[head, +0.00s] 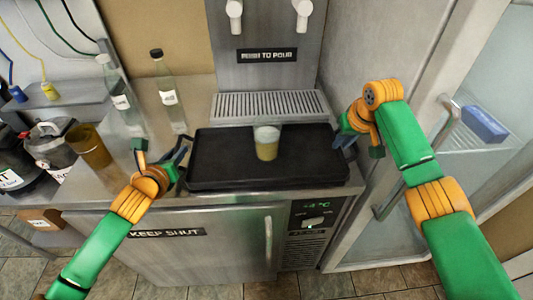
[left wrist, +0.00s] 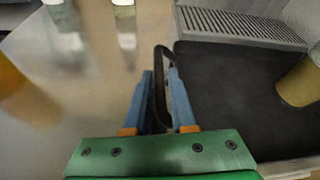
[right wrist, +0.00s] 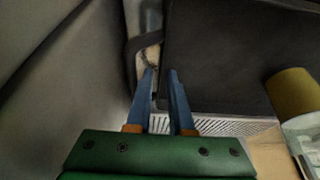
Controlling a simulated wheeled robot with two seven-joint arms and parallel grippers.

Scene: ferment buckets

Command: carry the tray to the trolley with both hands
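The black tray (head: 225,170) lies flat on the steel counter, with a cup of yellowish drink (head: 266,143) standing upright on it. My left gripper (head: 165,155) is at the tray's left end. In the left wrist view its fingers are apart, with the dark tray handle (left wrist: 159,85) between them and no clear contact. My right gripper (head: 359,146) is at the tray's right end. In the right wrist view its fingers are apart, and the other handle (right wrist: 129,62) lies just beyond and left of the tips. No trolley is recognisable.
A dispenser (head: 265,25) with a drip grate (head: 270,106) stands behind the tray. Two bottles (head: 170,92) and an amber cup (head: 90,146) stand to the left. A glass door with a handle (head: 420,160) is close on the right.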

